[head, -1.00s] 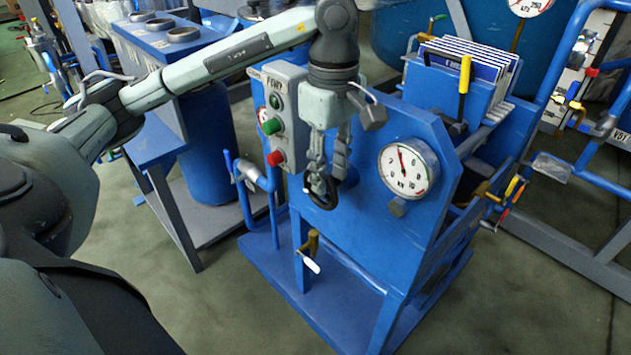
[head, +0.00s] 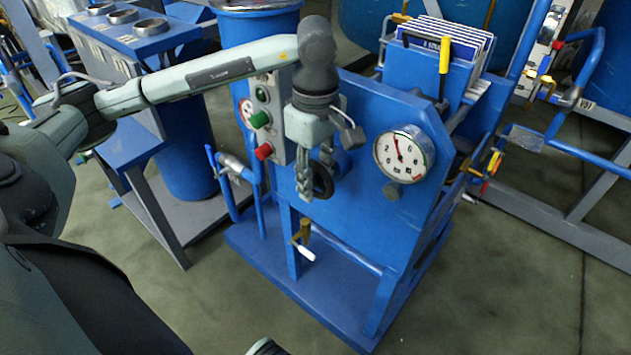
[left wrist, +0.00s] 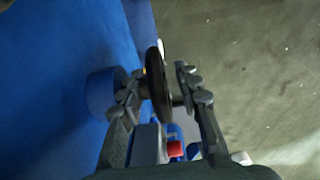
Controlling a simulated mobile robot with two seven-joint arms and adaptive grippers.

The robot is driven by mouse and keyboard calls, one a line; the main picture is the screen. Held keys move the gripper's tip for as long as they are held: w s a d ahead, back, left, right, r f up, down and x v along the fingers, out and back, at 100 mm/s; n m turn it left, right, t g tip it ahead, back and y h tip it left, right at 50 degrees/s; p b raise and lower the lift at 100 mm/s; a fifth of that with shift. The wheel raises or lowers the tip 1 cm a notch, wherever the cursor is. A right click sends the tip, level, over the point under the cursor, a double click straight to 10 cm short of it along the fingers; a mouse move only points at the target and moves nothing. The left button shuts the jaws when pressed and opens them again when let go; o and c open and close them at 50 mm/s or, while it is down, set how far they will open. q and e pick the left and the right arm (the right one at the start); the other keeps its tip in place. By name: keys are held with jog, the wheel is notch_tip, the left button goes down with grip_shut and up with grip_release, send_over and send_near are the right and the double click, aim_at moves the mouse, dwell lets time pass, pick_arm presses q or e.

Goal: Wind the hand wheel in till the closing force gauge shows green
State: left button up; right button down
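The black hand wheel (head: 324,182) sits on the front of the blue press-like frame (head: 350,220). My left gripper (head: 316,176) is at the wheel in the head view. In the left wrist view the wheel (left wrist: 157,85) shows nearly edge-on between the two fingers of the left gripper (left wrist: 157,87). The fingers are apart, with a clear gap between the wheel and the right-hand finger; contact on the other side cannot be told. The round white force gauge (head: 400,155) is right of the wheel. Its needle points up and slightly left; no green is discernible. My right gripper is not in view.
A grey control box with a green button (head: 260,119) and a red button (head: 264,151) stands close left of my left gripper. A brass valve with a white handle (head: 304,252) is below the wheel. Open floor (head: 500,300) lies at the right.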

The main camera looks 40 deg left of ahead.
pick_arm(q)
jog(key=shift+f, duration=0.65)
grip_shut()
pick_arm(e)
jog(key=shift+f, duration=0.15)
pick_arm(q)
jog(key=shift+f+y+b, duration=0.1)
jog(key=shift+y+b, duration=0.2)
jog(key=shift+y, duration=0.5)
grip_release()
jog(key=shift+a, duration=0.1)
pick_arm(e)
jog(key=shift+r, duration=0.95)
